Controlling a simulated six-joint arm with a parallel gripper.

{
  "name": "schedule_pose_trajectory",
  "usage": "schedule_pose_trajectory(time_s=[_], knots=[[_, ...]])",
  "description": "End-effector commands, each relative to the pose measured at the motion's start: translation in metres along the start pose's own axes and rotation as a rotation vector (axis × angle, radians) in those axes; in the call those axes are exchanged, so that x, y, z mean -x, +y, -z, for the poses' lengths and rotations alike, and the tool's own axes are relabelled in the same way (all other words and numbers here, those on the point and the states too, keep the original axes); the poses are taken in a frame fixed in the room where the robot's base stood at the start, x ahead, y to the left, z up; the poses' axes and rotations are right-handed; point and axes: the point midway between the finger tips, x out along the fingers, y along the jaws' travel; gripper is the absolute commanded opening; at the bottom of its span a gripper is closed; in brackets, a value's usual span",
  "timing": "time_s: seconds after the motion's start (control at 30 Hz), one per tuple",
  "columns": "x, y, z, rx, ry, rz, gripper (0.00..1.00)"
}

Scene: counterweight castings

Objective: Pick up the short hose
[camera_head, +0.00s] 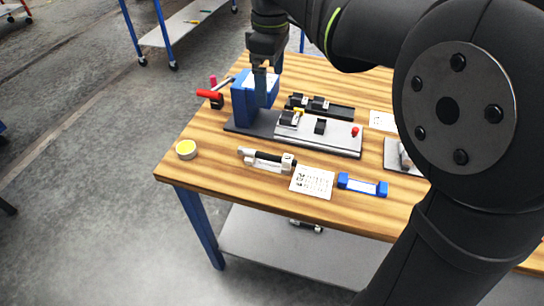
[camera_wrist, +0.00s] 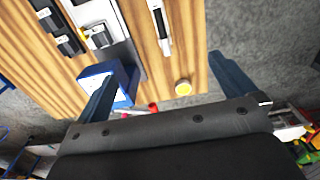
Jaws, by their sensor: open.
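A short black hose with pale metal ends (camera_head: 270,157) lies on a light holder near the front edge of the wooden table. In the wrist view, what looks like the same hose (camera_wrist: 160,22) is at the top, right of centre. My gripper (camera_head: 262,88) is above the table by the blue block, up and apart from the hose. In the wrist view my gripper (camera_wrist: 163,67) is open, its two blue fingers wide apart with nothing held between them. A similar dark piece (camera_head: 305,226) lies on the lower shelf; I cannot tell what it is.
A grey fixture plate (camera_head: 340,138) lies behind the hose. A yellow-topped round tin (camera_head: 186,150), a printed card (camera_head: 312,181) and a blue-ended piece (camera_head: 362,186) are near the front edge.

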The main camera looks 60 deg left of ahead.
Motion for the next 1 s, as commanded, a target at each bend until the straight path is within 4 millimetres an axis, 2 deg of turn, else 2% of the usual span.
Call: schedule_pose_trajectory(time_s=[0.3, 0.6, 0.87, 1.0], knots=[[0.0, 0.0, 0.0, 0.0, 0.0, 0.0, 1.0], [0.0, 0.0, 0.0, 0.0, 0.0, 0.0, 0.44], [-0.001, 0.0, 0.001, 0.0, -0.004, 0.001, 0.44], [-0.016, 0.001, 0.015, 0.006, -0.068, 0.014, 0.44]])
